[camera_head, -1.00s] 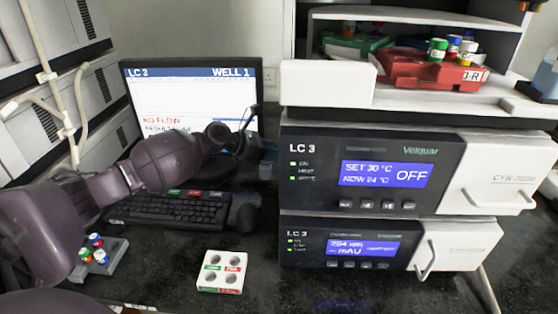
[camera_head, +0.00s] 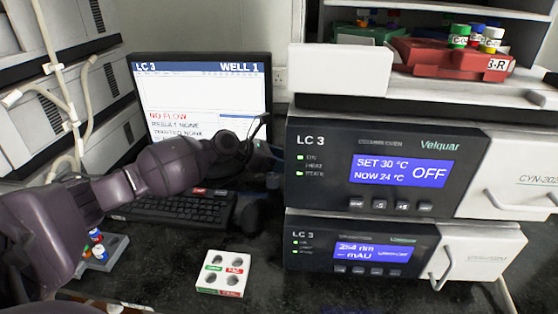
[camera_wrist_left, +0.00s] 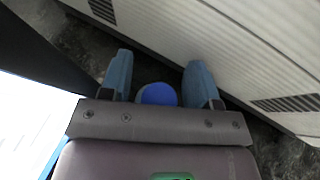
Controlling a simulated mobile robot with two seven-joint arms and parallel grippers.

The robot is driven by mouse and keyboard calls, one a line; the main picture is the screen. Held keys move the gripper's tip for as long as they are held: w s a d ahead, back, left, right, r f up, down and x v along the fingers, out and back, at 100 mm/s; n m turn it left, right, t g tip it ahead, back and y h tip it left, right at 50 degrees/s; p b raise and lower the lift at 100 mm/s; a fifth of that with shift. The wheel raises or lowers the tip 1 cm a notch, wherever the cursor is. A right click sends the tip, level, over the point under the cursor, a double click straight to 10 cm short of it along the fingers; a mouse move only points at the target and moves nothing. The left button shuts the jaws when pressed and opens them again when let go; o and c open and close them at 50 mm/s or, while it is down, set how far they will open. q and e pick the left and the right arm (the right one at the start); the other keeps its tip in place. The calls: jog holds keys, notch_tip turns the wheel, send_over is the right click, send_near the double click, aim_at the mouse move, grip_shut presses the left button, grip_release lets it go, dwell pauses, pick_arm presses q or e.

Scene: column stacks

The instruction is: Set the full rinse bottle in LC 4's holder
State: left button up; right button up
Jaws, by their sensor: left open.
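My left arm reaches in from the left in the head view, its wrist (camera_head: 232,148) in front of the monitor's lower right. In the left wrist view my left gripper (camera_wrist_left: 159,72) is open, with two blue fingers apart. A round blue thing (camera_wrist_left: 158,94) shows between the fingers near the palm; I cannot tell what it is or whether it is touched. No rinse bottle or holder can be made out for certain. The stacked units (camera_head: 375,170) in view are labelled LC 3, not LC 4. My right gripper is not in view.
A monitor (camera_head: 200,85) reads LC 3, WELL 1, NO FLOW. A keyboard (camera_head: 170,207), a white vial block (camera_head: 223,272) and a grey vial rack (camera_head: 110,250) are on the dark bench. A red rack (camera_head: 440,60) with vials sits above the LC 3 units.

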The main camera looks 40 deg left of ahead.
pick_arm(q)
jog(key=shift+f, duration=0.3)
jog(key=shift+f+b, duration=0.3)
jog(key=shift+b, duration=0.2)
jog(key=r+p+v, duration=0.1)
jog(key=p+v, duration=0.3)
jog(key=v, duration=0.7)
jog(key=shift+w, duration=0.25)
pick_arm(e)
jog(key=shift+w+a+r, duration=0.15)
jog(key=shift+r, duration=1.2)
pick_arm(q)
jog(key=shift+a, duration=0.1)
